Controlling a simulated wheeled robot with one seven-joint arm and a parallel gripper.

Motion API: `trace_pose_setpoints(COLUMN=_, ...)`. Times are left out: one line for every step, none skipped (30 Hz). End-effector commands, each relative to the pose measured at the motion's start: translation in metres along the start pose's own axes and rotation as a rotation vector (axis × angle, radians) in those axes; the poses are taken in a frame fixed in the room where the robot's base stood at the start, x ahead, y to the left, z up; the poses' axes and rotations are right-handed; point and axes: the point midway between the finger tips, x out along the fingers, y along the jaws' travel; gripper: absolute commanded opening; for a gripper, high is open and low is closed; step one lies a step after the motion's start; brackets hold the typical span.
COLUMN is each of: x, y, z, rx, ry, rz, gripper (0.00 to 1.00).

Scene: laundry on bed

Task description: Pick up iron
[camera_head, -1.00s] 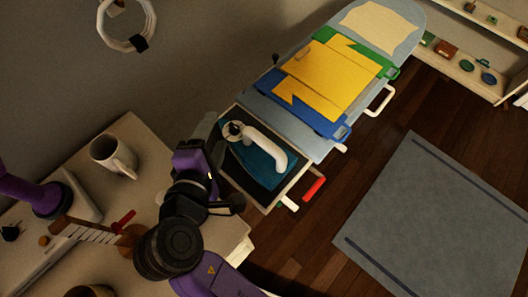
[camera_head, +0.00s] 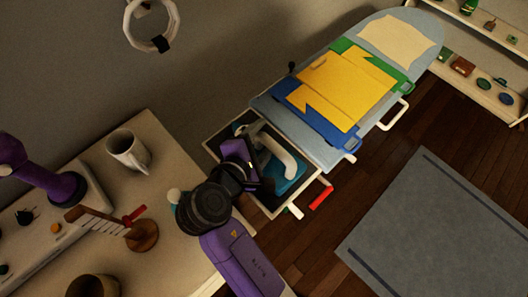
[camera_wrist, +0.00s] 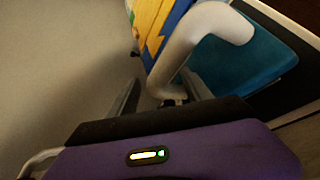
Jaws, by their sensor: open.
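The iron (camera_head: 285,163) has a white curved handle and a teal body (camera_head: 291,184). It rests on the dark tray (camera_head: 262,197) at the near end of the ironing board. In the wrist view its white handle (camera_wrist: 192,42) rises between and just beyond the fingers, with the teal body (camera_wrist: 243,58) to the right. My gripper (camera_head: 256,160) is at the left end of the iron in the head view, partly hiding it. My gripper (camera_wrist: 163,92) has its fingers spread apart, and the handle's lower end shows between them. Whether either finger touches the handle cannot be told.
The ironing board (camera_head: 265,104) carries folded yellow, blue and green clothing (camera_head: 345,85). A red-handled item (camera_head: 321,198) sits by the tray's edge. Wall is close behind the board.

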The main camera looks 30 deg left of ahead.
Motion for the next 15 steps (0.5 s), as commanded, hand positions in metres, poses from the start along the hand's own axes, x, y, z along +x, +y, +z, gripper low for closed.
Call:
trace_pose_setpoints(x=0.003, y=-0.0001, z=0.0006, rx=0.0, ry=-0.001, rz=-0.001, gripper=0.58)
trace_pose_setpoints(x=0.0039, y=-0.0002, z=0.0005, rx=0.0, ry=-0.001, rz=-0.001, gripper=0.58)
trace_pose_setpoints(x=0.0044, y=-0.0002, z=0.0005, rx=0.0, ry=-0.001, rz=-0.001, gripper=0.58)
trace_pose_setpoints(x=0.0045, y=-0.0002, z=0.0004, rx=0.0, ry=-0.001, rz=-0.001, gripper=0.58)
trace_pose_setpoints(x=0.0044, y=-0.0003, z=0.0003, rx=0.0, ry=-0.001, rz=-0.001, gripper=0.58)
trace_pose_setpoints(x=0.0043, y=-0.0003, z=0.0003, rx=0.0, ry=0.0, rz=0.0, gripper=0.58)
trace_pose_setpoints(x=0.0043, y=-0.0002, z=0.0002, rx=0.0, ry=0.0, rz=0.0, gripper=0.58)
trace_pose_setpoints(x=0.0042, y=-0.0003, z=0.0002, rx=0.0, ry=0.0, rz=0.0, gripper=0.58)
trace_pose_setpoints(x=0.0041, y=-0.0003, z=0.0002, rx=0.0, ry=0.0, rz=0.0, gripper=0.52)
trace_pose_setpoints(x=0.0041, y=-0.0003, z=0.0002, rx=0.0, ry=0.0, rz=0.0, gripper=0.46)
trace_pose_setpoints(x=0.004, y=-0.0003, z=0.0002, rx=0.0, ry=0.0, rz=0.0, gripper=0.4)
trace_pose_setpoints(x=0.004, y=-0.0003, z=0.0002, rx=0.0, ry=0.0, rz=0.0, gripper=0.32)
trace_pose_setpoints(x=0.0039, y=-0.0002, z=0.0001, rx=0.0, ry=0.0, rz=0.0, gripper=0.26)
trace_pose_setpoints(x=0.0039, y=-0.0002, z=0.0001, rx=0.0, ry=0.0, rz=0.0, gripper=0.2)
trace_pose_setpoints(x=0.0039, y=-0.0002, z=0.0001, rx=0.0, ry=0.0, rz=0.0, gripper=0.13)
